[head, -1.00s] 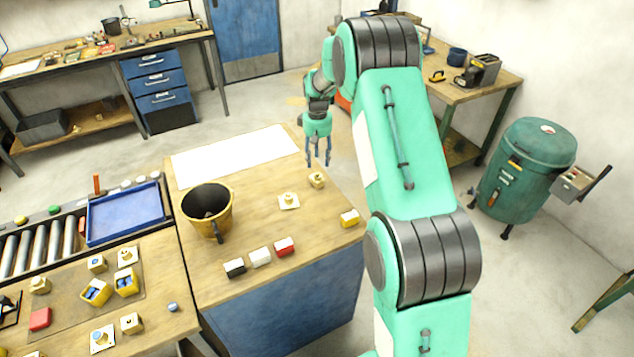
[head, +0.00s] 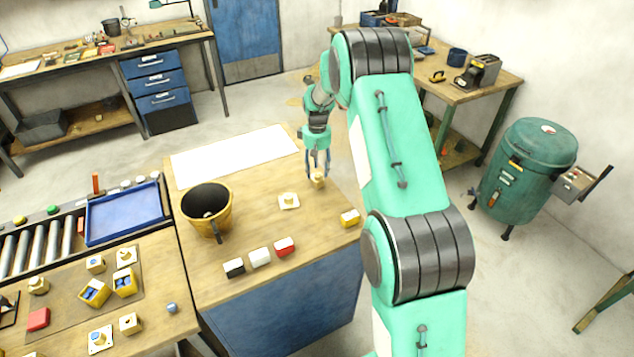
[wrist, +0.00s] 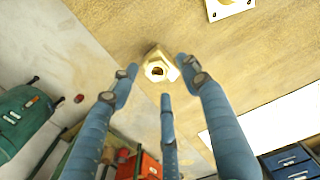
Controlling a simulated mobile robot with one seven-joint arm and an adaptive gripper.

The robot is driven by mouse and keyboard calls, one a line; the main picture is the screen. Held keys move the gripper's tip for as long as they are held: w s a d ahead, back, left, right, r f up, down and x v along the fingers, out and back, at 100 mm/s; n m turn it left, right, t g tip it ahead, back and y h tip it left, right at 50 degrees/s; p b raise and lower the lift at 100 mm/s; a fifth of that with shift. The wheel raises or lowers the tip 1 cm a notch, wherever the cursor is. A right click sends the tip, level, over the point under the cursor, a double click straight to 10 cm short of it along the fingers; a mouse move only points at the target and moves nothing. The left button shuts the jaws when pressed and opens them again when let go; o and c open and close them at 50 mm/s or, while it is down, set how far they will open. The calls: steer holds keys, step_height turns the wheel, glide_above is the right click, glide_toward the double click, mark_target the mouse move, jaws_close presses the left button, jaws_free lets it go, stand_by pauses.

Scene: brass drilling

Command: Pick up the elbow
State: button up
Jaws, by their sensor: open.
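A small brass fitting (head: 318,181), which looks like the elbow, stands on the wooden bench near its right edge. In the wrist view the same fitting (wrist: 159,68) shows a round dark opening and lies just past the fingertips. My gripper (head: 318,172) is above it with its blue fingers pointing down around it. In the wrist view my gripper (wrist: 160,85) has its fingers spread apart, with a gap to the fitting. Whether any finger touches it cannot be told from the head view.
A brass piece on a white square plate (head: 289,201) is to the left of the fitting. A yellow block (head: 350,218) is nearer the front right. A yellow bucket (head: 207,211), a white sheet (head: 235,156) and red, white and black blocks share the bench.

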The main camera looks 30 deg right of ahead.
steer(key=shift+f, duration=0.8)
jaws_close()
